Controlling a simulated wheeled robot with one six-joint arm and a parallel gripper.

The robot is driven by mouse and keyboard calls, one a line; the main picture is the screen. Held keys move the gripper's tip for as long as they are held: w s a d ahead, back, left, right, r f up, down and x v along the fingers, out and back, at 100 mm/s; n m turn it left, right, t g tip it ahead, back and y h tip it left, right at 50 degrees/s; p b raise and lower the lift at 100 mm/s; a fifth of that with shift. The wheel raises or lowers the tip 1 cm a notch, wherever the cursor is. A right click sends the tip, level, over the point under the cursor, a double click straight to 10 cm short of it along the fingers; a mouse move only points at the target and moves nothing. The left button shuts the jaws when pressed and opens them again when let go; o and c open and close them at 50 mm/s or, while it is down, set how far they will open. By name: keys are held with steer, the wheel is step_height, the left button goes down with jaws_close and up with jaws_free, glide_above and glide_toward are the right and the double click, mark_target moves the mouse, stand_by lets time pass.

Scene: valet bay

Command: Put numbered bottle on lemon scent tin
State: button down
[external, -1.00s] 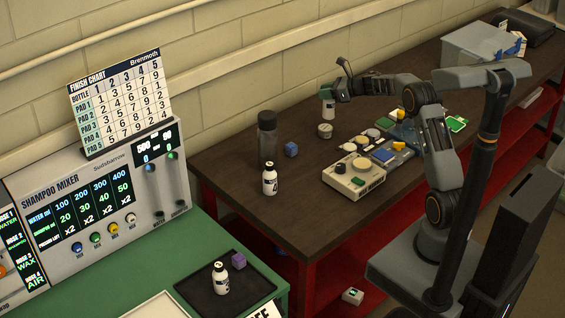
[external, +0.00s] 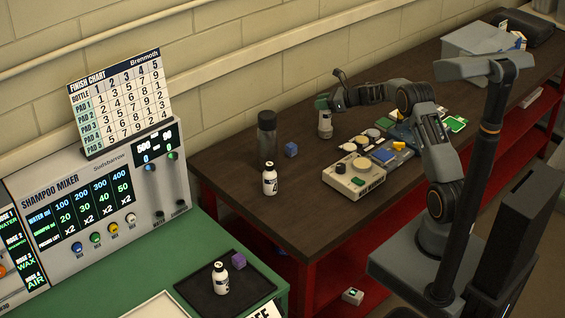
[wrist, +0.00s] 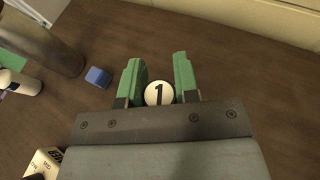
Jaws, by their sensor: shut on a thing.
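My gripper (external: 322,103) points down over the dark brown bench, with green fingers on both sides of a small white bottle. In the wrist view the round white top of this numbered bottle (wrist: 159,94) shows a black 1 between the fingers (wrist: 160,82). In the external view the white bottle (external: 325,120) hangs upright below the fingers. The small round tin (external: 325,134) is right below it and mostly covered by it. I cannot tell whether the two touch, and the tin's label is not readable. The tin is hidden in the wrist view.
A dark tall bottle (external: 267,138), a white bottle (external: 270,181) and a blue cube (external: 291,150) stand left of my gripper. A beige device with pads (external: 352,178) is to the right. Bare bench lies between them. The wall runs close behind.

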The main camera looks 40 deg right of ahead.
steer(key=shift+f, duration=0.25)
steer(key=c, duration=0.9)
jaws_free()
steer(key=shift+r, duration=0.1)
steer(key=shift+o, duration=0.2)
